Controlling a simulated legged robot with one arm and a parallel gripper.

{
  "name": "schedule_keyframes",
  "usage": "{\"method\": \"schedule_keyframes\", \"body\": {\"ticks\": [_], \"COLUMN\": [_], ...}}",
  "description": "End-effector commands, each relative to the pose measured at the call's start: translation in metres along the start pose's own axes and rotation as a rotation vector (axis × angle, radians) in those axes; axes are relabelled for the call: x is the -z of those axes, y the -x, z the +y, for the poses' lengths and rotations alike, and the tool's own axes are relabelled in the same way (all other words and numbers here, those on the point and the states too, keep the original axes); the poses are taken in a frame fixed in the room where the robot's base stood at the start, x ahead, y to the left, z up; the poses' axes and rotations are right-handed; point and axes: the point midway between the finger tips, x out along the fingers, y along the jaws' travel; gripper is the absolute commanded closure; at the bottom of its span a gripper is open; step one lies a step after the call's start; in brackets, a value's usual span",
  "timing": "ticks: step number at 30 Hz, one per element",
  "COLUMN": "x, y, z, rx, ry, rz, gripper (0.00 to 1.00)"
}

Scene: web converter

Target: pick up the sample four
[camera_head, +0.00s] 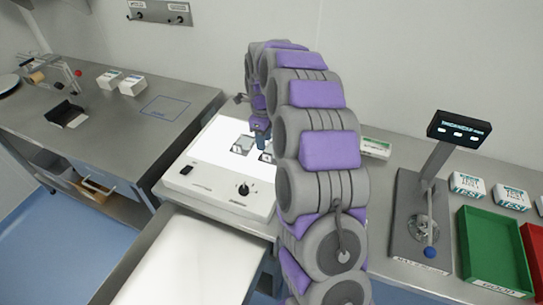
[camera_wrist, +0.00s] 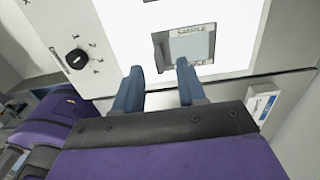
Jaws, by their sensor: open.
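A grey square sample (camera_wrist: 203,48) marked "SAMPLE" lies on the bright white top of a light box (camera_wrist: 113,22); its number is not readable. My gripper (camera_wrist: 157,72) is open and empty, its two blue fingers apart just short of the sample's near edge. In the head view, my gripper (camera_head: 262,137) hangs over the light box (camera_head: 205,192). Two grey samples show there, one (camera_head: 243,145) left of the fingers and one (camera_head: 267,157) close below them, partly hidden by my arm. I cannot tell which is sample four.
The light box has a black knob (camera_head: 244,190) at its front. A white panel (camera_head: 190,262) extends in front. A stand with a display (camera_head: 459,130), white boxes (camera_head: 467,184) and a green tray (camera_head: 467,250) stand right. The left bench (camera_head: 110,125) has much clear top.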

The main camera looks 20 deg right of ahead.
Motion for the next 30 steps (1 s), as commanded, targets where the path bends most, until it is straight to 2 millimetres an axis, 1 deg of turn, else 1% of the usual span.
{"method": "schedule_keyframes", "body": {"ticks": [1, 8, 10, 15, 19, 21, 26, 27, 30], "x": [-0.001, -0.002, -0.001, 0.002, 0.003, 0.004, 0.003, 0.003, 0.003], "y": [-0.007, -0.017, -0.023, -0.048, -0.064, -0.067, -0.066, -0.066, -0.066], "z": [0.001, 0.004, 0.004, 0.003, 0.002, 0.002, 0.002, 0.002, 0.002], "rx": [-0.001, 0.0, -0.001, -0.002, -0.003, -0.002, 0.0, 0.0, -0.001], "ry": [0.001, 0.001, 0.001, 0.003, 0.002, 0.002, 0.002, 0.002, 0.002], "rz": [0.002, 0.005, 0.005, 0.004, 0.003, 0.003, 0.003, 0.003, 0.003], "gripper": [0.6, 0.6, 0.6, 0.6, 0.6, 0.6, 0.6, 0.61, 0.7]}}
